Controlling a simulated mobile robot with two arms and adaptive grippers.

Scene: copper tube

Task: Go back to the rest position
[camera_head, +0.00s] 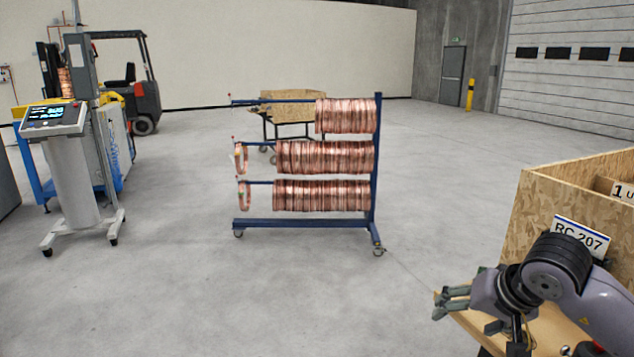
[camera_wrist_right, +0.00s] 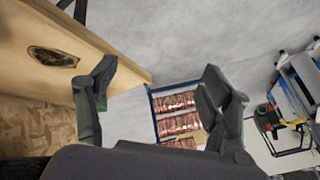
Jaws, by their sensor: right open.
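My right gripper (camera_head: 452,302) is at the lower right in the head view, its fingers pointing left near the edge of a wooden table (camera_head: 552,338). In the right wrist view the right gripper (camera_wrist_right: 160,90) has its two fingers wide apart, with nothing between them. The blue rack (camera_head: 376,165) stands on wheels in the middle of the head view, with copper tube coils (camera_head: 323,157) hanging on three bars. The rack also shows small, beyond the fingers, in the right wrist view (camera_wrist_right: 152,102). My left gripper is not in view.
A wooden crate (camera_head: 540,205) labelled RC 207 stands on the right beside my right arm. A grey console with a screen (camera_head: 55,120) and a forklift (camera_head: 140,90) are at the left. A wooden box (camera_head: 290,96) on a cart is behind the rack. The floor ahead is clear.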

